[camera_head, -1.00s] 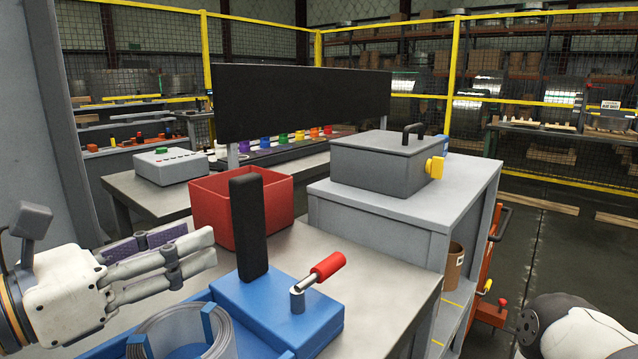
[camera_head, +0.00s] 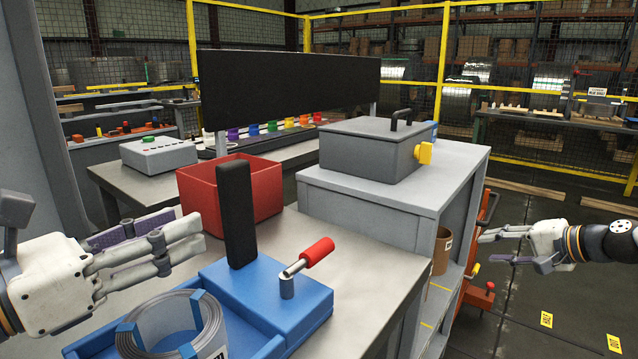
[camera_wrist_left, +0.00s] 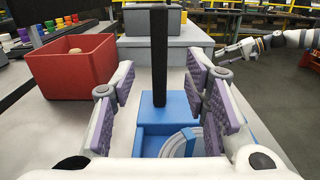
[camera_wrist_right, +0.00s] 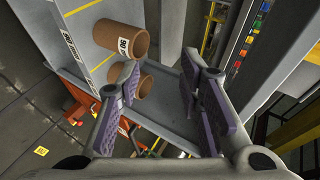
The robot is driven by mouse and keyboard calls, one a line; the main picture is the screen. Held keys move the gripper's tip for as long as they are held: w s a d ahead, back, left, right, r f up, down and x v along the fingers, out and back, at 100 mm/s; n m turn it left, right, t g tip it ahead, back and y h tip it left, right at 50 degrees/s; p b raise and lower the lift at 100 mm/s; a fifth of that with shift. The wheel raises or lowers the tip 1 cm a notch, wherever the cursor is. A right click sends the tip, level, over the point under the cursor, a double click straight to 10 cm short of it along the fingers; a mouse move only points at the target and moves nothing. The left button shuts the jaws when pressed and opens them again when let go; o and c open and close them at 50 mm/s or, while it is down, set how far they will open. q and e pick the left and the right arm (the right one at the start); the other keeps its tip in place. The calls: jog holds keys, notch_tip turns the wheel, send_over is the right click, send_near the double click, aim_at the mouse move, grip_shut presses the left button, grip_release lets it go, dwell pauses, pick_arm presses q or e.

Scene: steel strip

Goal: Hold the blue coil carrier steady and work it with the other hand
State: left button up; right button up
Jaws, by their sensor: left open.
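The blue coil carrier (camera_head: 310,315) stands on the grey table with a black upright handle (camera_head: 237,215) and a crank with a red grip (camera_head: 317,252). A coil of grey strip (camera_head: 170,325) sits in its near part between blue posts. My left gripper (camera_head: 200,240) is open and empty, just left of the black handle. In the left wrist view the handle (camera_wrist_left: 159,60) stands upright ahead, between the open fingers (camera_wrist_left: 160,100). My right gripper (camera_head: 485,248) is open and empty, right of the table and away from the carrier; its spread fingers (camera_wrist_right: 160,90) also show in the right wrist view.
A red bin (camera_head: 230,192) stands behind the carrier. A grey cabinet (camera_head: 390,200) with a grey lidded box (camera_head: 375,150) stands to the right. Brown cardboard tubes (camera_wrist_right: 122,40) lie on its shelves near my right gripper. A black panel (camera_head: 290,95) rises behind.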

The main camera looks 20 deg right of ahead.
aim_at(250, 198)
jog(key=w+a+r+n+t+y, duration=0.2)
jog(key=a+r, duration=0.2)
jog(key=r, duration=0.6)
jog(key=w+a+r+n+t+y, duration=0.1)
jog(key=a+r, duration=0.3)
jog(key=r, duration=0.5)
jog(key=a+n, duration=0.1)
jog(key=a, duration=0.1)
jog(key=a+r+n+g+y, duration=0.1)
jog(key=n, duration=0.1)
jog(key=w+a+r+n+y, duration=0.1)
jog(key=a+n, duration=0.1)
jog(key=shift+w+a+g, duration=0.1)
jog(key=shift+a+g, duration=0.2)
jog(key=s+a+n+g, duration=0.1)
jog(key=a+n+g, duration=0.8)
jog(key=a+n, duration=0.85)
pick_arm(q)
jog(key=x, duration=1.2)
jog(key=shift+w, duration=0.1)
grip_shut()
pick_arm(e)
jog(key=s+a+r+n+g+h, duration=0.2)
jog(key=s+a+n+g+h, duration=0.2)
jog(key=s+a+n+h, duration=0.4)
jog(key=s+a+n, duration=0.1)
jog(key=n, duration=0.5)
jog(key=shift+a, duration=0.3)
pick_arm(q)
jog(key=shift+f, duration=0.15)
